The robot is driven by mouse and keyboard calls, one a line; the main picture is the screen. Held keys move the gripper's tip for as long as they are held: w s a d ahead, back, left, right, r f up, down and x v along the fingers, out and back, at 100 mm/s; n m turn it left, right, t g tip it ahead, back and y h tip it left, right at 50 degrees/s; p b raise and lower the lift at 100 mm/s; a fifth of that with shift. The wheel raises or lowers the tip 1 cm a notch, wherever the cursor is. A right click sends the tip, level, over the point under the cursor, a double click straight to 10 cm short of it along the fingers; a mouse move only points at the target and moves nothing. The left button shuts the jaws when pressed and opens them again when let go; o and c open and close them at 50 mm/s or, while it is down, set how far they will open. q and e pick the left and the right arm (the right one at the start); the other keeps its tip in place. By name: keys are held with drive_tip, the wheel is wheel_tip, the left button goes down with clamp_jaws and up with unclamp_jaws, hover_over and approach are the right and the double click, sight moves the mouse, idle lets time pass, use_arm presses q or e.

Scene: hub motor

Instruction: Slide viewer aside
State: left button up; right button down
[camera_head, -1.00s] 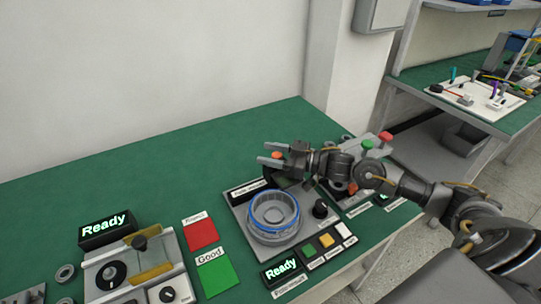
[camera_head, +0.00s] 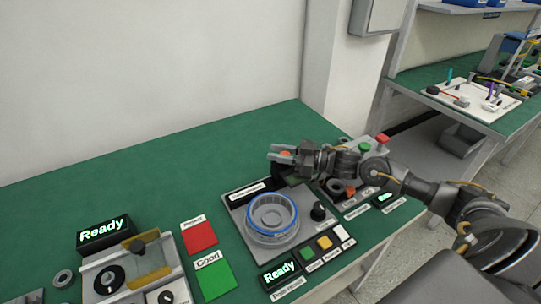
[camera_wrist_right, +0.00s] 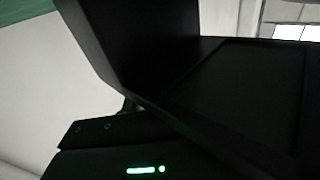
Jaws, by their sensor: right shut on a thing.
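My right gripper (camera_head: 270,153) is shut on a small orange-red knob (camera_head: 286,154) at the back of the middle station. A dark part (camera_head: 292,172) shows just below the fingers and seems to belong to the viewer; most of it is hidden by the gripper and wrist. A grey round hub with a blue ring (camera_head: 271,214) sits on the station's plate, in front of the gripper and apart from it. The right wrist view is mostly filled by dark surfaces (camera_wrist_right: 240,95), too dark to tell apart. My left gripper is not in view.
A "Ready" display (camera_head: 280,272), a black knob (camera_head: 319,211) and several buttons line the station. Red (camera_head: 199,236) and green (camera_head: 213,276) pads lie left of it. The green table behind is clear.

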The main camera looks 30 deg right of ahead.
drive_tip(key=shift+d, duration=0.15)
drive_tip(key=c, duration=1.4)
unclamp_jaws()
drive_tip(key=shift+c, duration=0.2)
drive_tip(key=o, duration=0.3)
drive_tip(key=shift+d, duration=0.2)
drive_tip(key=shift+o, duration=0.2)
drive_tip(key=shift+a, duration=0.15)
drive_tip(key=shift+r, duration=0.1)
